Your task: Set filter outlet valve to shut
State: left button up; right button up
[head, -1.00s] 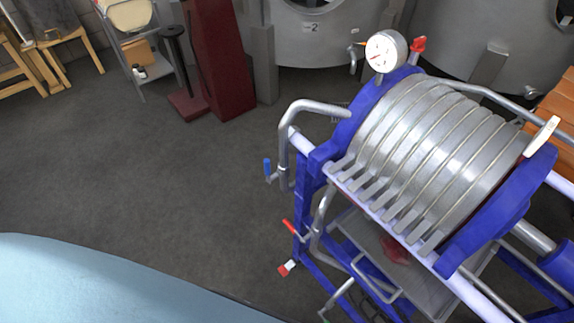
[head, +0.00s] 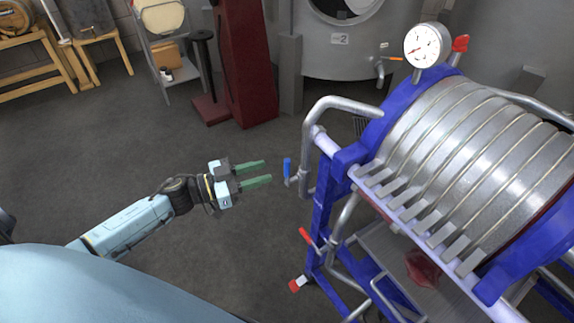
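The plate filter (head: 465,150) stands at the right, with a blue frame and silver plates. A bent silver pipe (head: 330,106) comes off its near end and runs down to a small valve with a blue lever (head: 287,167), which points up. Below it is a valve with a red lever (head: 307,237), slanted. I cannot tell from labels which valve is the outlet. My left gripper (head: 268,171) is open and empty, its two green fingers pointing right toward the blue lever; in the picture a small gap separates them. My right gripper is out of view.
A red-and-white handle (head: 298,284) sits low on the frame. A pressure gauge (head: 426,45) and a red handle (head: 460,43) top the filter. A steel tank (head: 340,50) and dark red stand (head: 243,65) are behind. The floor (head: 110,155) left of the filter is clear.

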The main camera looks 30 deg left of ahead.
aim_at(287, 173)
pick_arm(q)
jog(key=x, duration=0.8)
jog(key=shift+b, duration=0.3)
jog(key=shift+s, duration=0.1)
jog(key=shift+c, duration=0.2)
grip_shut()
